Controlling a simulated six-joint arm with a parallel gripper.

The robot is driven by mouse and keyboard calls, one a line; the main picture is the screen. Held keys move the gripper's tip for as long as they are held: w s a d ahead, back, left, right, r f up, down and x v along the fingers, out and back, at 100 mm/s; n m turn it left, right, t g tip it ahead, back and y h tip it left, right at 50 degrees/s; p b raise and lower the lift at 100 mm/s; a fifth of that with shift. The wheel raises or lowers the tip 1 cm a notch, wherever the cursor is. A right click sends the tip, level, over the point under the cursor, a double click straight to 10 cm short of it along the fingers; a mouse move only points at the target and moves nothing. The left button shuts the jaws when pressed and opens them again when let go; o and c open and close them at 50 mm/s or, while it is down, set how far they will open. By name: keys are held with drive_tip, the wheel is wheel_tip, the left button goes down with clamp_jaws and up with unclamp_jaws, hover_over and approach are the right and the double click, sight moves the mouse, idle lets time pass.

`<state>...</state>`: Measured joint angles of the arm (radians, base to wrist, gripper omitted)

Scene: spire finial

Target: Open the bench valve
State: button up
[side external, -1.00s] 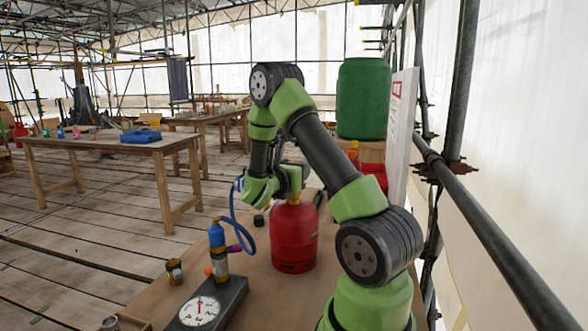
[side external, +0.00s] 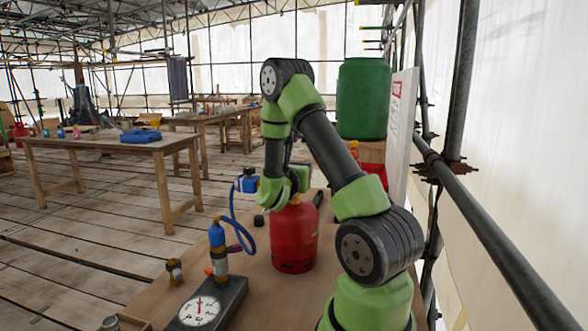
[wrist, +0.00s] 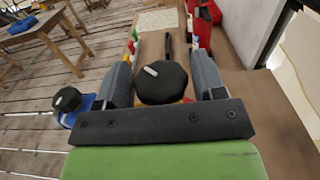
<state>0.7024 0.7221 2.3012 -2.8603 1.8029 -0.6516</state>
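My gripper (wrist: 163,78) points down with its two grey fingers apart. A black faceted knob (wrist: 160,88) with a white mark lies between them in the wrist view, with narrow gaps on both sides. Red and orange show just below this knob. In the side view my gripper is over the red gas cylinder (side external: 294,238), and my arm hides the cylinder's top. A blue block with a dark top (side external: 248,182) stands left of my gripper. The wrist view shows a second black knob (wrist: 67,99) over blue, outside the left finger. Neither knob is visibly labelled as the bench valve.
A blue hose (side external: 234,218) runs from the blue block to a blue-topped fitting (side external: 217,234) by a dial gauge (side external: 199,311). A small brass part (side external: 174,271) stands left of it. A green drum (side external: 363,98) and white board (side external: 401,135) stand behind.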

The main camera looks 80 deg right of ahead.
drive_tip(key=shift+o, duration=0.6)
drive_tip(key=a, duration=1)
drive_tip(key=shift+s, duration=0.15)
drive_tip(key=shift+w+d+m+g+y, duration=1.15)
drive_tip(key=shift+w+m+g, duration=1.5)
drive_tip(key=shift+g, duration=1.95)
drive_tip(key=shift+m, duration=0.25)
drive_tip(key=x, duration=0.9)
drive_tip(key=shift+s+f, duration=0.15)
drive_tip(key=shift+s, duration=0.2)
